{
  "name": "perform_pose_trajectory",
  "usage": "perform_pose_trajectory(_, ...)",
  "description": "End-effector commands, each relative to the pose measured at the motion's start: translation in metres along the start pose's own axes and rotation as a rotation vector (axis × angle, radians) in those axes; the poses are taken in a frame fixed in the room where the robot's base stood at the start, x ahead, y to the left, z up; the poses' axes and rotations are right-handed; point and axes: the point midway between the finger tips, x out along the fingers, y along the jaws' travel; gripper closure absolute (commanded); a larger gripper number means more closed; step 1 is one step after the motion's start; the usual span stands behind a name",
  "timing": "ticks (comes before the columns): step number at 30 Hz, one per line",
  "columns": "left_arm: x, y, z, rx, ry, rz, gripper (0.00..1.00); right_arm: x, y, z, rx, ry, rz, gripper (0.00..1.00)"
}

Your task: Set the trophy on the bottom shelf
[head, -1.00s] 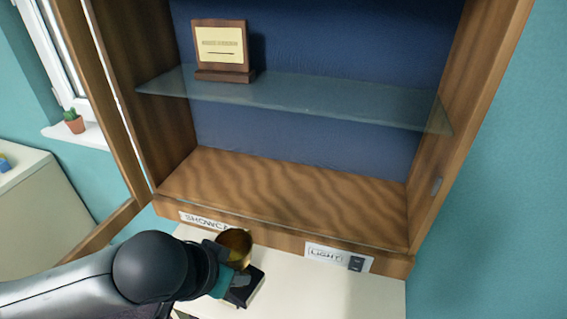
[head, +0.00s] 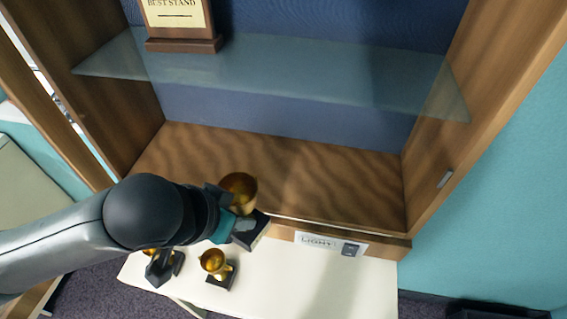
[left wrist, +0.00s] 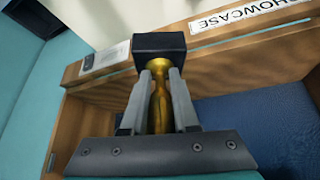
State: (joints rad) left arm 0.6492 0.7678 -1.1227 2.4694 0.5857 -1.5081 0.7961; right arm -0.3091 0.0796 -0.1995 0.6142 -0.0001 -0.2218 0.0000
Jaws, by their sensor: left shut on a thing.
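A gold trophy cup (head: 239,188) with a black base is held in my left gripper (head: 232,222), in front of the cabinet's lower front edge. In the left wrist view the gripper (left wrist: 160,105) is shut around the trophy's gold stem, with the black base (left wrist: 160,46) past the fingertips. The bottom shelf (head: 320,185) is bare wood behind the trophy. In the head view the cup overlaps the shelf's front edge; the exact gap is hard to tell. My right gripper is not in view.
A plaque (head: 178,20) stands on the glass shelf (head: 290,80) above. Another gold trophy (head: 214,263) stands on the white table (head: 320,285) below, and a further one is partly hidden by my arm. The cabinet's door (head: 45,90) is open at left.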

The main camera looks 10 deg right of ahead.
Motion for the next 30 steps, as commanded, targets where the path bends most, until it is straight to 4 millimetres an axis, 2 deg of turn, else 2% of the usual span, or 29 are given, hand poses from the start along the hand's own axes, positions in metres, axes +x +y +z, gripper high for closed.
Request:
perform_pose_trajectory(1, 0.005, 0.0, -0.002, 0.002, 0.009, 0.0, 1.0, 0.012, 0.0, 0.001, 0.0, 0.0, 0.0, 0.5)
perform_pose_trajectory(10, 0.01, 0.002, -0.012, 0.013, 0.006, -0.001, 1.0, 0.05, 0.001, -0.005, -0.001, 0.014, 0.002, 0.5)
perform_pose_trajectory(12, 0.018, 0.002, -0.029, 0.011, 0.006, -0.001, 1.0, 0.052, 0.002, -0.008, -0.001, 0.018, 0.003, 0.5)
perform_pose_trajectory(21, 0.049, 0.002, -0.083, 0.009, 0.004, -0.002, 1.0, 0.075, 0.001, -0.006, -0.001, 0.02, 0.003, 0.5)
perform_pose_trajectory(25, 0.058, 0.002, -0.1, 0.01, 0.003, -0.001, 1.0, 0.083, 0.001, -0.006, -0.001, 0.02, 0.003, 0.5)
perform_pose_trajectory(30, 0.062, 0.002, -0.11, 0.01, 0.002, -0.001, 1.0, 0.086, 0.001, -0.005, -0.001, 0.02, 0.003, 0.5)
